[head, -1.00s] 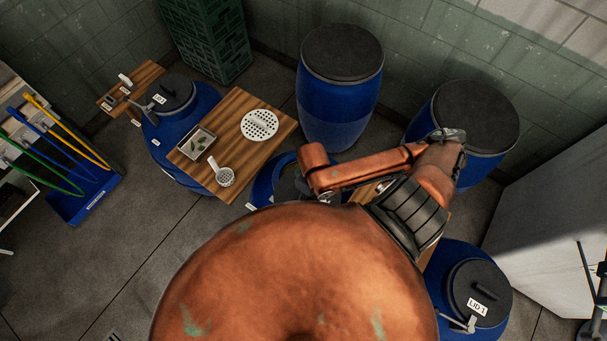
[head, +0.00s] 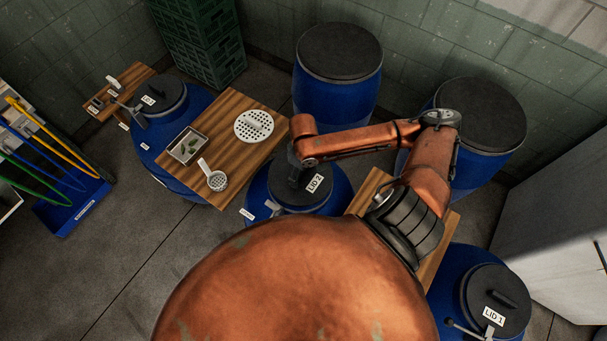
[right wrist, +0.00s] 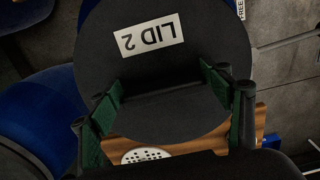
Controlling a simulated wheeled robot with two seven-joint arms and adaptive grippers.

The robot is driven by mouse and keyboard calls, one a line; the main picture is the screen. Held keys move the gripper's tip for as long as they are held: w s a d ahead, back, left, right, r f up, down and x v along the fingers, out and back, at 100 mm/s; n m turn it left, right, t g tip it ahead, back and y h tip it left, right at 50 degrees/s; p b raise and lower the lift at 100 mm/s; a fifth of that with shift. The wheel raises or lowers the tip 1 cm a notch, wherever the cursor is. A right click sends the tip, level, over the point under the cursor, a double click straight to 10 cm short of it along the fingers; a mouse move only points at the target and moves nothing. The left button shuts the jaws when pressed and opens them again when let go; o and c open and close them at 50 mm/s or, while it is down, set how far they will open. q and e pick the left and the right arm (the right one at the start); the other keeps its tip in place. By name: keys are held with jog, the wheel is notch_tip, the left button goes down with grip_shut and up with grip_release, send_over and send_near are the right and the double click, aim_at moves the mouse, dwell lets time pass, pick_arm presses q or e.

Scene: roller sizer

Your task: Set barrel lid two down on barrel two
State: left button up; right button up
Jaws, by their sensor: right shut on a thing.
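Barrel lid two (head: 300,190), a dark round lid with a white "LID 2" label, is over the opening of blue barrel two (head: 336,194) in the head view. I cannot tell whether it touches the rim or hovers just above. My right gripper (head: 293,160) is above the lid, partly hidden by my arm. In the right wrist view the lid (right wrist: 150,50) fills the middle, and the green-padded fingers of the right gripper (right wrist: 168,98) are shut on its raised handle. My left gripper is not in view.
A wooden board (head: 233,112) with a white strainer (head: 253,125), a small tray (head: 188,146) and a ladle (head: 213,177) is left of barrel two. Lidded barrels stand at left (head: 160,95) and lower right (head: 495,300). Tall blue barrels (head: 338,75) stand behind.

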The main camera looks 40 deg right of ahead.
aim_at(303, 175)
jog(key=shift+w+d+f, duration=0.2)
jog(key=shift+w+f, duration=0.25)
jog(key=shift+f, duration=0.15)
jog(key=shift+w+d+f+p, duration=0.1)
jog(key=shift+f+p, duration=0.1)
jog(key=shift+f, duration=0.75)
jog(key=shift+w+d+f+p, duration=0.1)
jog(key=shift+f+p, duration=0.1)
jog(key=shift+f, duration=0.75)
jog(key=shift+f, duration=0.15)
jog(key=shift+f, duration=0.35)
jog(key=o, duration=1.4)
jog(key=shift+f, duration=0.1)
jog(key=shift+o, duration=0.2)
notch_tip(303, 175, up, 13)
jog(key=shift+r+b, duration=0.15)
jog(key=shift+b, duration=0.35)
